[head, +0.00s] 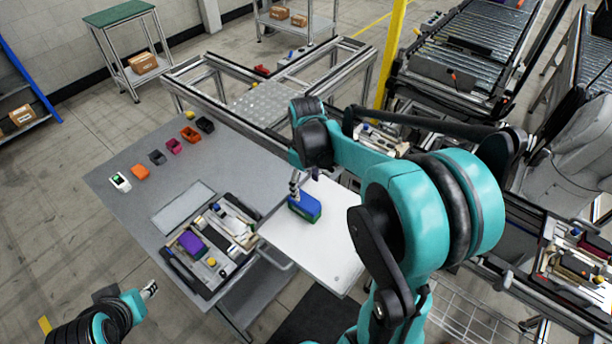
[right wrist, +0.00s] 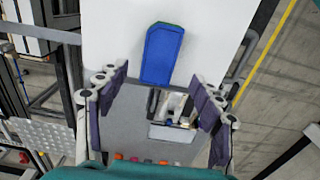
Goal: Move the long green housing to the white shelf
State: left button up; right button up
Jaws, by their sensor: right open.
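The long green housing (head: 305,208), with a blue upper face and green sides, lies on the white shelf (head: 335,262). In the right wrist view the housing (right wrist: 162,52) shows mostly blue, with a green edge at its far end, on the white surface (right wrist: 215,35). My right gripper (head: 296,186) is by the housing in the head view. In the right wrist view its two fingers (right wrist: 160,76) are wide apart with nothing between the pads. The housing lies just beyond the tips. My left gripper (head: 149,289) is away at the lower left; its jaws are too small to judge.
The grey table (head: 130,205) left of the shelf bears a tray (head: 205,290) with a purple part and several tools. Small coloured bins (head: 173,146) line its back edge. A metal frame (head: 215,62) stands behind. My right arm hides the area right of the shelf.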

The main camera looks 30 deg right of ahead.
jog(key=s+a+r+m+t, duration=0.4)
jog(key=s+a+t, duration=0.3)
jog(key=s+a, duration=0.3)
jog(key=shift+s+a+r+m, duration=0.15)
jog(key=shift+s+r+m, duration=0.15)
jog(key=shift+s+r, duration=0.5)
jog(key=shift+f, duration=0.2)
